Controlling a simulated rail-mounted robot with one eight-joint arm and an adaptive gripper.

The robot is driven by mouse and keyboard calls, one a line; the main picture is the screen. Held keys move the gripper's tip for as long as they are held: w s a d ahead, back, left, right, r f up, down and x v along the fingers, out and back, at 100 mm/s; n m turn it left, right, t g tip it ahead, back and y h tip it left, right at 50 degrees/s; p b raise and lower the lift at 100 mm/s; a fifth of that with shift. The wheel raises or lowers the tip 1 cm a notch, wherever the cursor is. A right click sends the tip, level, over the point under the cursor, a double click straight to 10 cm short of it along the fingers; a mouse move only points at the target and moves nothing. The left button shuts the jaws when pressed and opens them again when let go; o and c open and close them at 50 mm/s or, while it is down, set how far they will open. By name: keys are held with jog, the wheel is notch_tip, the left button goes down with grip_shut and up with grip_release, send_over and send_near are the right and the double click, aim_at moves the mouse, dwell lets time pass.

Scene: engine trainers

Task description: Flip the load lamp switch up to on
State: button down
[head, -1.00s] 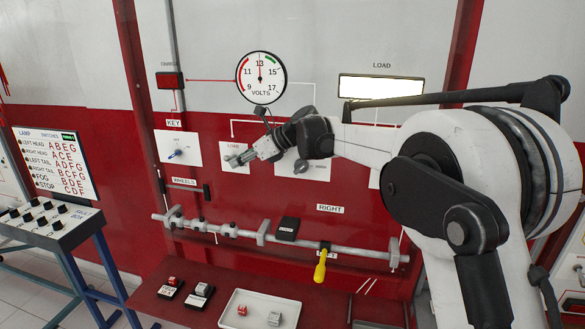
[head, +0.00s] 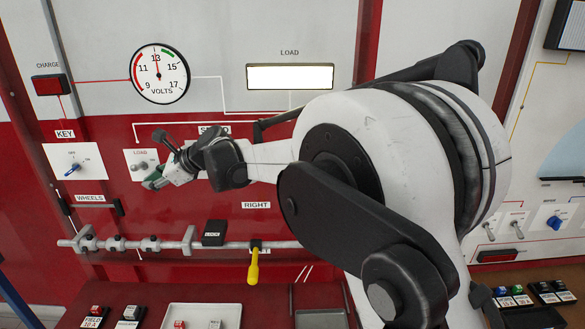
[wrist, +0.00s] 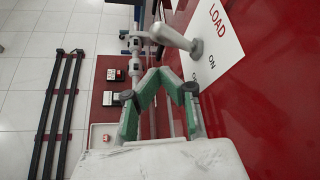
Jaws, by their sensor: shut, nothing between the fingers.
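The load switch (wrist: 190,44) is a grey lever on a white plate (wrist: 228,50) marked LOAD and ON in the wrist view. In the head view the plate (head: 133,171) is on the red panel, partly behind my gripper. Which way the lever is thrown I cannot tell. My gripper (head: 152,184) is shut and empty beside the plate's lower right part. In the wrist view the green-padded fingers (wrist: 167,76) meet near the lever, with a small gap showing between them. The load lamp window (head: 290,77) above is bright white.
A key switch (head: 72,168) is to the left. A voltmeter (head: 158,74) and a red charge lamp (head: 48,85) are above. A horizontal grey shaft (head: 180,245) with a yellow handle (head: 253,268) runs below. A white tray (head: 203,308) and small blocks are on the red shelf.

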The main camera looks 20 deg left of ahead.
jog(key=w+d+r+n+t+h+b, duration=0.1)
jog(key=d+r+n+t, duration=0.1)
jog(key=d, duration=1.4)
jog(key=w+d+r+n+t+h+b, duration=0.1)
jog(key=d+r, duration=0.3)
jog(key=d, duration=1.2)
jog(key=shift+n+t+h+b, duration=0.3)
jog(key=shift+n+t+h, duration=0.1)
jog(key=shift+h, duration=0.1)
jog(key=shift+d+r, duration=0.1)
jog(key=shift+d, duration=0.05)
jog(key=s+d+f+n+t+h+b, duration=0.1)
jog(key=s+d+f+n+h, duration=0.2)
jog(key=d, duration=1.1)
jog(key=s+d+f+n+t+h+b, duration=0.1)
jog(key=s+d+f+n+t+h, duration=0.1)
jog(key=s+d+f, duration=0.4)
jog(key=s+d+f+n+t+h+b, duration=0.1)
jog(key=s+d+f+n+h, duration=0.2)
jog(key=s+d, duration=0.8)
jog(key=d+f+h, duration=0.1)
jog(key=d+f, duration=0.1)
jog(key=d, duration=0.9)
jog(key=shift+s+f+n+t, duration=0.15)
jog(key=shift+f+n+t, duration=0.15)
